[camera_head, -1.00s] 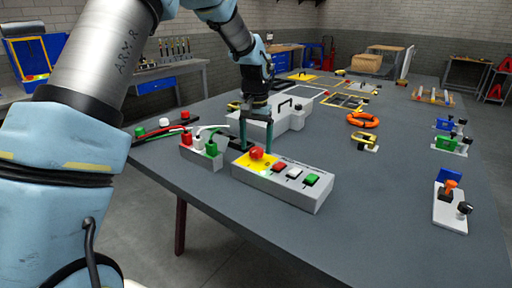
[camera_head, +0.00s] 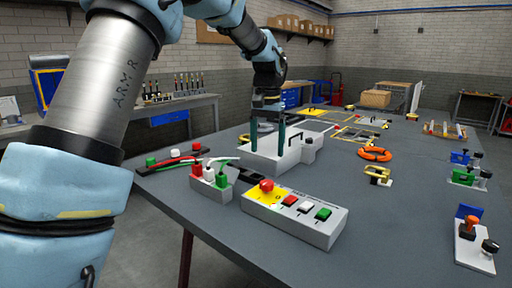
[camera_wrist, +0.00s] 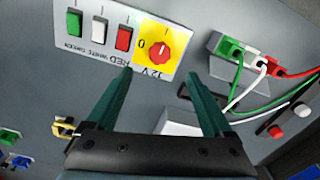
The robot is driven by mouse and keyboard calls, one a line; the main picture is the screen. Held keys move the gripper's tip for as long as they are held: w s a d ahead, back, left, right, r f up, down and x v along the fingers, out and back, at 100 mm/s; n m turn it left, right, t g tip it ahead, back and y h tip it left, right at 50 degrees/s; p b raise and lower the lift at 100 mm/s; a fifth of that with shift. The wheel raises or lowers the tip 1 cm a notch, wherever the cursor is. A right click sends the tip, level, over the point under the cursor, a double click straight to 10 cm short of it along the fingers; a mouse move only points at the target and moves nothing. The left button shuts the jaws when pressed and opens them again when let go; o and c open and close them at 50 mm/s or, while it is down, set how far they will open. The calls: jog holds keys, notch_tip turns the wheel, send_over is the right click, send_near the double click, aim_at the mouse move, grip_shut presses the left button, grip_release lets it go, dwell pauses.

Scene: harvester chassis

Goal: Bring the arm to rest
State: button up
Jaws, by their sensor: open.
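My arm reaches from the left of the head view over the grey table (camera_head: 400,235). My gripper (camera_head: 268,148) points down above the table, its two green fingers apart with nothing between them. In the head view the fingers overlap a grey box with a black handle (camera_head: 285,158); I cannot tell how far above it they are. The wrist view shows both fingers (camera_wrist: 165,85) spread, near the control box (camera_wrist: 95,28) with a red knob and red, white and green switches.
The control box (camera_head: 300,222) and a socket block with plugs (camera_head: 212,185) stand near the front edge. An orange ring (camera_head: 375,154) and a yellow part (camera_head: 378,175) lie to the right. Small coloured blocks stand at the far right.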

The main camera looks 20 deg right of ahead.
jog(key=a+f+n, duration=0.2)
jog(key=a+f, duration=0.1)
jog(key=a, duration=0.8)
jog(key=a+f+n, duration=0.2)
jog(key=a, duration=0.9)
jog(key=s+a+f+n+t, duration=0.1)
jog(key=s+a+f+n, duration=0.3)
jog(key=s+a, duration=0.7)
jog(key=a+f, duration=0.1)
jog(key=a, duration=0.2)
jog(key=shift+a+t, duration=0.2)
jog(key=shift+t, duration=0.1)
